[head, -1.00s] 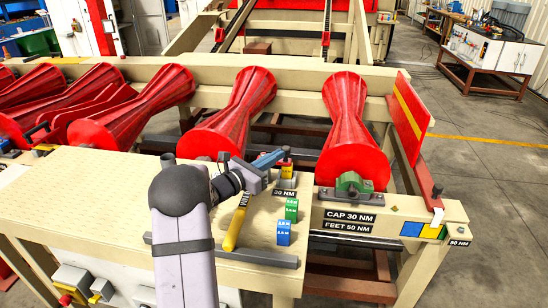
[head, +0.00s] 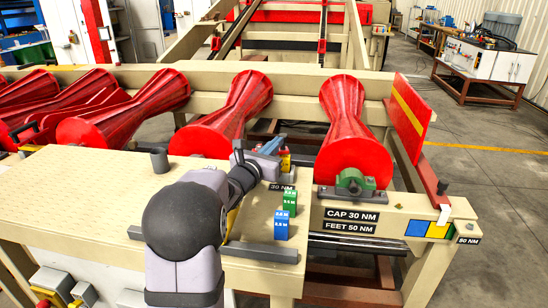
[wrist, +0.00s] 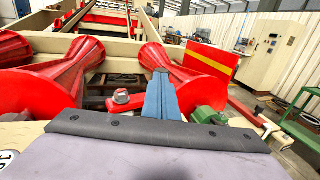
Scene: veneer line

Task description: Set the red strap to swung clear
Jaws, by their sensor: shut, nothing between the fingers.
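A long red bar (head: 426,178) at the right has a dark knob and a white tag at its near end, and runs back beside the red panel. It also shows in the wrist view (wrist: 245,110). A short red piece with a grey bolt (wrist: 124,97) lies left of my fingers in the wrist view. I cannot tell which of the two is the strap. My gripper (head: 270,146) has blue fingers, which also show in the wrist view (wrist: 160,84). It is shut and empty, above the bench's right end, apart from the long bar.
Red fluted rollers (head: 352,150) stand behind the bench (head: 75,190). A green bearing cap (head: 352,181) sits at the right roller's near end. Green and blue blocks (head: 282,226) stand below my gripper. A red panel with a yellow stripe (head: 410,112) rises at the right.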

